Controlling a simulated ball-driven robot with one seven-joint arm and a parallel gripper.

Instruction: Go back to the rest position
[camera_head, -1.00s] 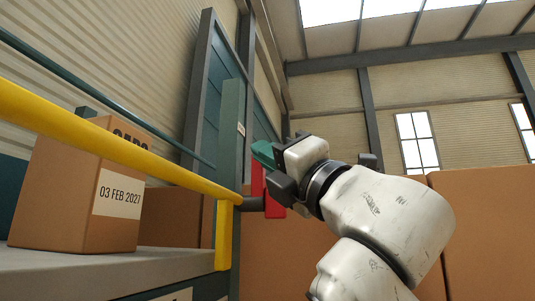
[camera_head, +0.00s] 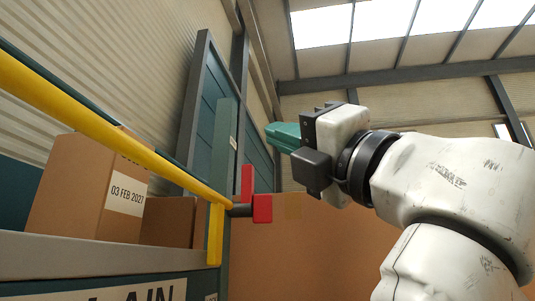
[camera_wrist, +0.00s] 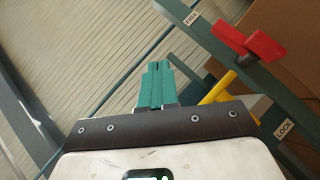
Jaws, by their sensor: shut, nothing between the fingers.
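My gripper (camera_head: 282,136) is in the upper middle of the head view, pointing left. Its teal fingers are together and empty. In the wrist view, the fingers (camera_wrist: 155,86) also lie side by side with nothing between them. A red handle (camera_head: 262,208) on a dark pivot sits below the gripper, with a clear gap in the picture. In the wrist view, the red handle (camera_wrist: 250,42) is at the upper right, apart from the fingers, between labels reading FREE (camera_wrist: 192,18) and LOCK (camera_wrist: 284,129).
A yellow rail (camera_head: 110,135) runs down from the left to the handle. Behind it, a cardboard box (camera_head: 68,195) stands on a grey shelf (camera_head: 60,256). A teal-grey frame (camera_head: 188,110) rises behind the gripper. A large brown surface (camera_head: 300,250) fills the lower middle. Open air lies above the gripper.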

